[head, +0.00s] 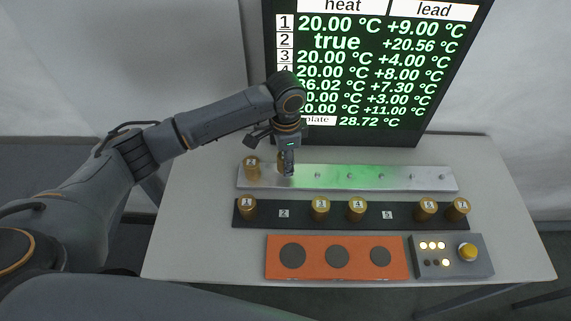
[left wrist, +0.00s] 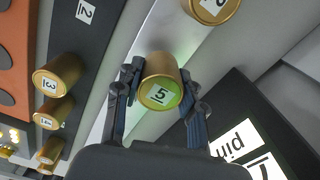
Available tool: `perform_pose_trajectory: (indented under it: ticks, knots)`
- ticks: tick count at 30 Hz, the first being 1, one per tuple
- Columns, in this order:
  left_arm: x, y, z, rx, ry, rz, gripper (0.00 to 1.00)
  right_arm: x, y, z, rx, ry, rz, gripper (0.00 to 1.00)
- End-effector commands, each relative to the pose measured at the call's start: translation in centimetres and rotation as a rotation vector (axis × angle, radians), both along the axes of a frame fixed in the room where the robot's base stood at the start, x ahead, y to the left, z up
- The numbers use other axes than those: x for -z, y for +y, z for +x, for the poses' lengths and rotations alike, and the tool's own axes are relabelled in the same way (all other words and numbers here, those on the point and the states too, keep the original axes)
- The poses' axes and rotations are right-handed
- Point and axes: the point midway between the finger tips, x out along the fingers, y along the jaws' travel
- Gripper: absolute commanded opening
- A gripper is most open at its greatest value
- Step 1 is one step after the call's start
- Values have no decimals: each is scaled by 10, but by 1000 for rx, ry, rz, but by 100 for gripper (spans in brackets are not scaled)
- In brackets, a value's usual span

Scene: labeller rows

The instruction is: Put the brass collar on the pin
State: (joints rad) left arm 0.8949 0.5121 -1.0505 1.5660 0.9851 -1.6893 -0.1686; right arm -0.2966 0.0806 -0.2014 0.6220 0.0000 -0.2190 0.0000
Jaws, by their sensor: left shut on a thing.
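My left gripper (head: 287,169) is over the left part of the silver bar (head: 400,183), near its left end. In the left wrist view, the left gripper's fingers (left wrist: 160,78) are shut on a brass collar labelled 5 (left wrist: 160,90). In the head view the gripper partly hides this collar (head: 281,161). Whether it sits around a pin cannot be told. Another brass collar, labelled 2 (head: 251,166), stands at the bar's left end; it also shows in the left wrist view (left wrist: 212,8). Several small bare pins (head: 349,176) stand along the bar to the right. My right gripper is not in view.
A black rack (head: 408,218) in front holds several brass collars (head: 320,208); its places 2 and 5 are empty. Nearer lie an orange plate (head: 315,271) with dark discs and a grey button box (head: 452,269). A screen (head: 375,75) stands behind the bar.

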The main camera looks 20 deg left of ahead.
Motion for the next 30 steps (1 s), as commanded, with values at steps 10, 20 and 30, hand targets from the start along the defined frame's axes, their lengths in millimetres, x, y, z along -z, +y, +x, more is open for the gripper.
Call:
perform_pose_trajectory:
  ticks: [10, 20, 30]
  knots:
    - [26, 0, -2, 1, 1, 0, 3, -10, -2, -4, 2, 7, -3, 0]
    - [29, 0, -2, 1, 1, 0, 60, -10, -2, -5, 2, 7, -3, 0]
    - [27, 0, -2, 0, 1, 0, 62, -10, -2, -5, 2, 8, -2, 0]
